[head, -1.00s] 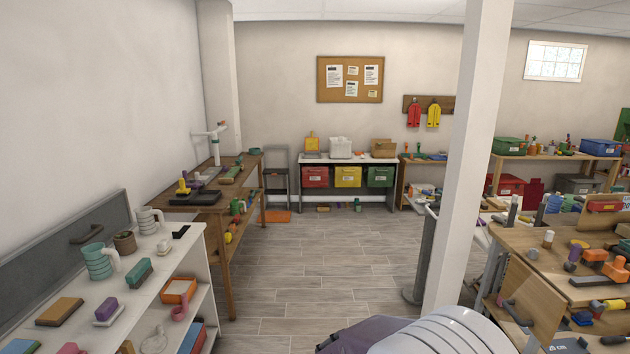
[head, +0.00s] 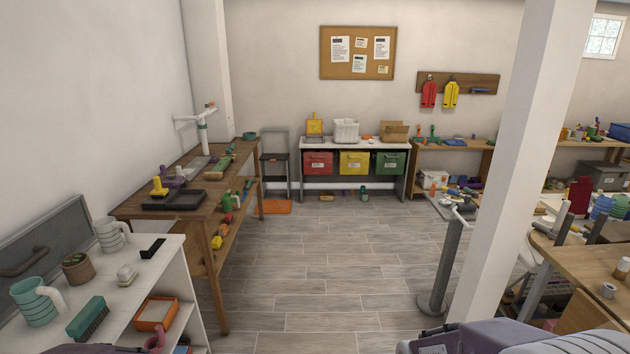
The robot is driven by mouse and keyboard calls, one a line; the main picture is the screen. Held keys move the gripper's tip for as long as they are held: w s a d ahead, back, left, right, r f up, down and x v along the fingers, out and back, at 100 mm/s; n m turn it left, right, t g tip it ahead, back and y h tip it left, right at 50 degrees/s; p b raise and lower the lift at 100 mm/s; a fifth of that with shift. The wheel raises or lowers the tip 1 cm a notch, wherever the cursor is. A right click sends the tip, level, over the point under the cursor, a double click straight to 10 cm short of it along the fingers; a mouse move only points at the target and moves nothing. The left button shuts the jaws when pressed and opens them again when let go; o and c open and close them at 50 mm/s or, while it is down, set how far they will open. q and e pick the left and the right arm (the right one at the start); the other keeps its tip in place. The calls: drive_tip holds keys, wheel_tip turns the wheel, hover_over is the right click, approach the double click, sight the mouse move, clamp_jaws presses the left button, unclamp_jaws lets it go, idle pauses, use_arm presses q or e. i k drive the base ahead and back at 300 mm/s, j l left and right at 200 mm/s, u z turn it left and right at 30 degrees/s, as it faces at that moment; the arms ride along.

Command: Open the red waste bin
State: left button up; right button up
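The red waste bin (head: 318,164) hangs under the top of a white bench (head: 355,146) against the far wall. It is the leftmost of three bins, beside a yellow bin (head: 354,163) and a green bin (head: 389,163). Its front, with a pale label, faces me and looks closed. It is well across the room from me. Parts of my own body show at the bottom edge, but neither gripper can be seen.
A white shelf (head: 140,270) and a wooden table (head: 203,198) line the left side. A white pillar (head: 528,160), a grey post stand (head: 440,270) and a wooden workbench (head: 590,262) stand at the right. The wood-plank floor (head: 318,260) between is clear.

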sight(314, 163)
drive_tip(key=i+z, duration=0.2)
drive_tip(key=i, duration=2.9)
drive_tip(key=i+l, duration=0.1)
drive_tip(key=i, duration=4.1)
drive_tip(key=j+u, duration=0.05)
drive_tip(key=j, duration=0.1)
